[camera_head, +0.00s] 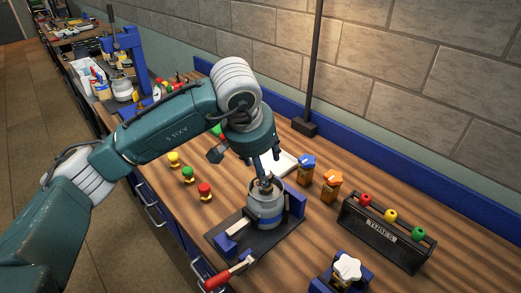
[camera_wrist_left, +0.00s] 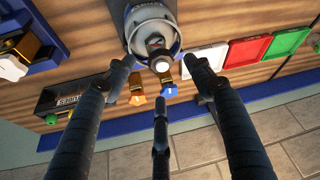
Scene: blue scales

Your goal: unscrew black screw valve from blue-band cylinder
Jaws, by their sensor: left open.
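The blue-band cylinder (camera_head: 265,213) is a grey canister with a blue band. It stands upright on a dark base plate (camera_head: 285,233) between blue clamp blocks. My left gripper (camera_head: 265,178) points down over its top. In the left wrist view the cylinder (camera_wrist_left: 150,14) is at the top middle, with a round collar. A small dark and pale valve piece (camera_wrist_left: 160,62) shows at the collar, between my open fingers (camera_wrist_left: 157,68). The fingers appear apart from it. In the head view the valve is largely hidden by the gripper. My right gripper is out of view.
A red-handled clamp lever (camera_head: 222,279) sticks out at the plate's front. A black toolbox (camera_head: 385,235) is farther right. A white-knobbed valve fixture (camera_head: 347,268) stands near front. A dark pole (camera_head: 312,75) rises behind.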

